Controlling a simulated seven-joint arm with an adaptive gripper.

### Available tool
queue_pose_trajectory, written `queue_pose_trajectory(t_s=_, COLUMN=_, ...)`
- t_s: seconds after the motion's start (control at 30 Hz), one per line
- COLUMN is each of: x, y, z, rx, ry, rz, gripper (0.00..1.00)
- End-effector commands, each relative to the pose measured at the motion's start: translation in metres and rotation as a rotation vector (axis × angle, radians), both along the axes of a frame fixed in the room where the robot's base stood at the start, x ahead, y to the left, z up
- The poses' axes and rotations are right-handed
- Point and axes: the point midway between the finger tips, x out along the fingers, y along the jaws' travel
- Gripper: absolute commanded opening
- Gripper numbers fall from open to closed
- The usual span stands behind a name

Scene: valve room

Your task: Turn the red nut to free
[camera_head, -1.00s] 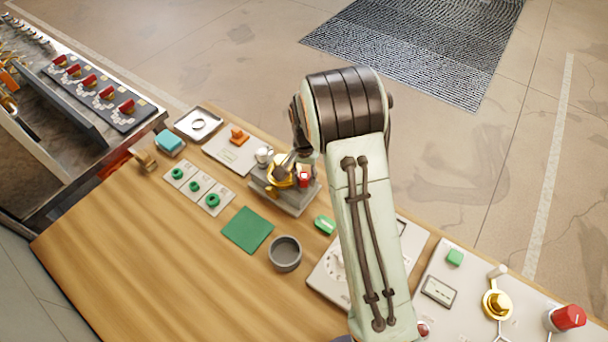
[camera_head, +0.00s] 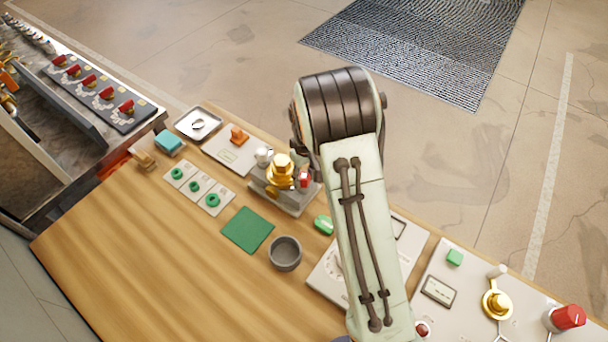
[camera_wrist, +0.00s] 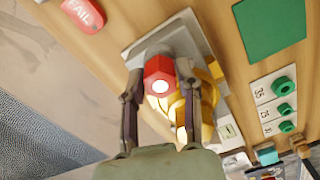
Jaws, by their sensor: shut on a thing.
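The red nut (camera_wrist: 159,76) is a hexagonal piece with a pale round centre, on the side of a brass valve (camera_wrist: 199,104) on a grey base (camera_wrist: 176,36). My gripper (camera_wrist: 159,80) is shut on the red nut, with one finger on each side of it in the wrist view. In the head view the brass valve (camera_head: 281,172) stands on its grey block near the far edge of the bench, and the red nut (camera_head: 304,177) shows on its right side. My arm hides the gripper's fingers in that view.
A green mat (camera_head: 248,230), a dark grey cup (camera_head: 285,253) and cards with green rings (camera_head: 195,187) lie in front of the valve on the bench. A green tag (camera_head: 323,225) lies close by. A red FAIL tag shows in the wrist view (camera_wrist: 83,13). The bench's left front is clear.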

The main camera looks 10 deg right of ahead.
Motion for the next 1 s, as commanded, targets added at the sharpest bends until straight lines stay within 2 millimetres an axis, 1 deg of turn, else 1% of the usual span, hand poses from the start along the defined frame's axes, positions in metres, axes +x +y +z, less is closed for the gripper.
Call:
queue_pose_trajectory(t_s=0.2, x=0.0004, y=0.0001, z=0.0003, rx=0.000, ry=-0.001, rz=0.168, gripper=0.00)
queue_pose_trajectory(t_s=0.43, x=0.0005, y=-0.0001, z=0.0003, rx=0.000, ry=-0.001, rz=0.292, gripper=0.00)
queue_pose_trajectory(t_s=0.7, x=0.0006, y=-0.0003, z=0.0003, rx=0.000, ry=-0.002, rz=0.358, gripper=0.00)
queue_pose_trajectory(t_s=1.0, x=0.0006, y=-0.0003, z=0.0004, rx=0.000, ry=-0.002, rz=0.367, gripper=0.00)
